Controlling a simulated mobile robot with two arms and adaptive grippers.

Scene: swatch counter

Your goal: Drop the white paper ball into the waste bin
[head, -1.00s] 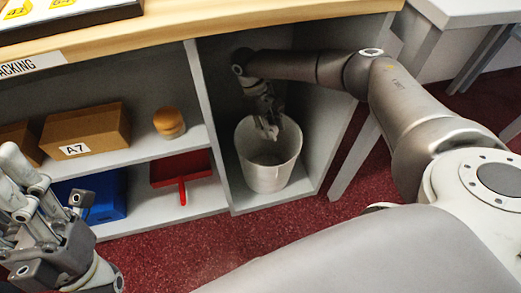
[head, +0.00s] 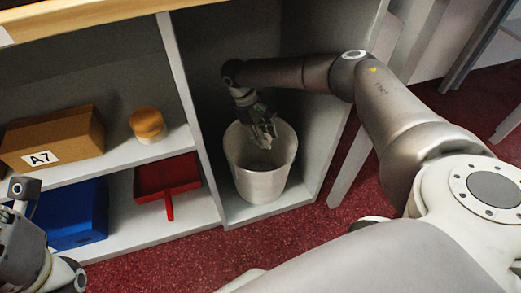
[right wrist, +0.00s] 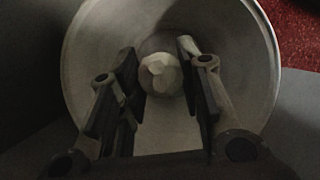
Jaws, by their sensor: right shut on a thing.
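The white paper ball (right wrist: 160,75) is between the fingertips of my right gripper (right wrist: 157,68) in the right wrist view. The gripper is shut on it. In the head view my right gripper (head: 262,134) points down into the mouth of the white waste bin (head: 258,183), and the ball is hard to make out there. The bin's round wall (right wrist: 88,58) surrounds the ball and fingers in the right wrist view. My left gripper (head: 20,205) is partly cut off at the left edge, its fingertips not clear.
The bin stands in an open compartment with a grey divider (head: 188,110) on its left. Shelves hold a cardboard box marked A7 (head: 70,135), a round brown-and-tan item (head: 147,124), a blue bin (head: 75,215) and a red dustpan (head: 165,176). Red floor (head: 190,255) lies in front.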

